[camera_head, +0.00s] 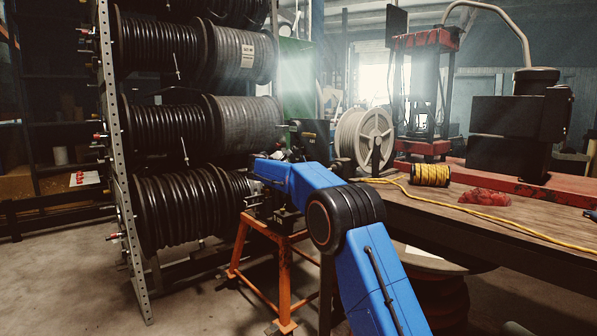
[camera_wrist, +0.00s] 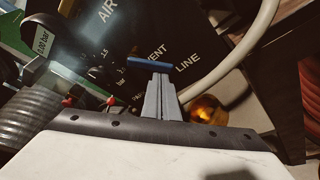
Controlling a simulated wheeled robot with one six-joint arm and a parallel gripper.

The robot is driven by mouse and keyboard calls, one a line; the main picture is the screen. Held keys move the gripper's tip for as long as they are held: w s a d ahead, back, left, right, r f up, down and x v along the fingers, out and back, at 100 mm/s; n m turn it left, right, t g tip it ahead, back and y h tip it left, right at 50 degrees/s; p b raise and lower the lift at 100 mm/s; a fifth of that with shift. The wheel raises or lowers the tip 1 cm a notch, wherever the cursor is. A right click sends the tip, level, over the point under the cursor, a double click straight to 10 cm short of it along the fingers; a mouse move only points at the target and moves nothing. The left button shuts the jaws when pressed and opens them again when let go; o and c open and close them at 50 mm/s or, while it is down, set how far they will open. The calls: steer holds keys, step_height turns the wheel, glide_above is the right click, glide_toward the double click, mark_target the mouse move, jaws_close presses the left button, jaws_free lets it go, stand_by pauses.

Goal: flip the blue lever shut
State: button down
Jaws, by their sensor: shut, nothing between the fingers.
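The blue lever (camera_wrist: 148,63) shows in the wrist view as a short, slightly slanted bar in front of a black panel (camera_wrist: 200,40) with the words AIR, VENT and LINE. My gripper (camera_wrist: 160,76) has its two grey fingers pressed together, with nothing between them. The fingertips lie just below the lever in the picture, near its right half. I cannot tell whether they touch it. In the head view my blue arm reaches to the dark machine (camera_head: 285,218) on the orange stand. The lever cannot be made out there, and my gripper is mostly hidden.
An amber round part (camera_wrist: 208,110) sits right of the fingers. A hose-reel rack (camera_head: 123,180) stands left, a workbench (camera_head: 470,222) right.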

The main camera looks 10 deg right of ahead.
steer(key=shift+s+d+r+n+g, duration=0.15)
steer(key=shift+s+n+g, duration=0.1)
steer(key=shift+n, duration=0.3)
steer(key=shift+s+d+r+n+g, duration=0.15)
steer(key=shift+s+n+g, duration=0.1)
steer(key=shift+n, duration=0.3)
steer(key=n, duration=0.1)
steer(key=r+n+g, duration=0.1)
steer(key=shift+s+d+n+h, duration=0.25)
steer(key=shift+s+n+h, duration=0.05)
steer(key=shift+s, duration=0.1)
steer(key=shift+s+r, duration=0.1)
steer(key=shift+r, duration=0.05)
steer(key=shift+s+d, duration=0.1)
steer(key=shift+s+d+f, duration=0.2)
steer(key=shift+s+d, duration=0.1)
steer(key=shift+s, duration=0.3)
